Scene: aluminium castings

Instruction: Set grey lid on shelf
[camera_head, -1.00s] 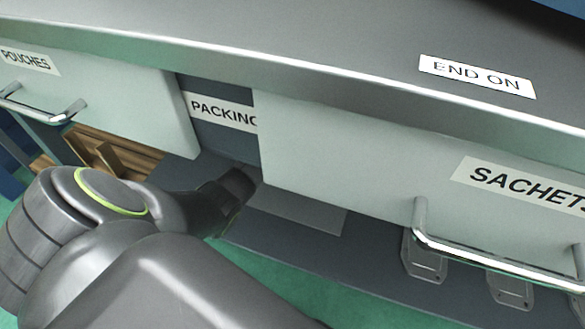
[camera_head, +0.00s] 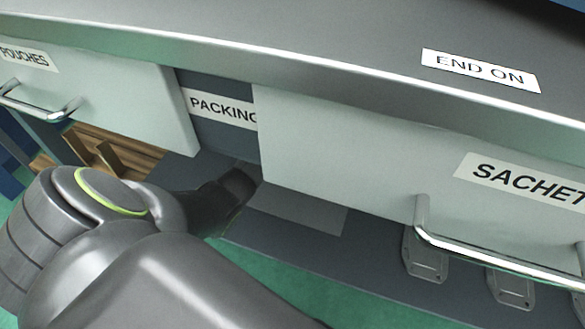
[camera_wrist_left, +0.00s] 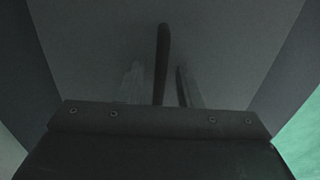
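My left arm enters the head view from the left and reaches under the bench into the recess below the PACKING label. Its gripper end is hidden there behind the white front. In the dim left wrist view, the two fingers of my left gripper (camera_wrist_left: 160,82) stand apart. A thin dark upright bar or edge (camera_wrist_left: 162,60) shows between them, with a gap on each side. I cannot tell whether it is the grey lid. Several grey plates with holes (camera_head: 425,257) show at the lower right of the head view, on or by the low shelf (camera_head: 350,262). My right gripper is not in view.
White drawer fronts labelled POUCHES (camera_head: 120,95) and SACHETS (camera_head: 340,150) flank the recess. Their metal handles (camera_head: 490,262) jut out. A lighter grey panel (camera_head: 300,210) lies on the shelf. Wooden pieces (camera_head: 110,150) are at the left. The bench top (camera_head: 300,40) overhangs everything.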

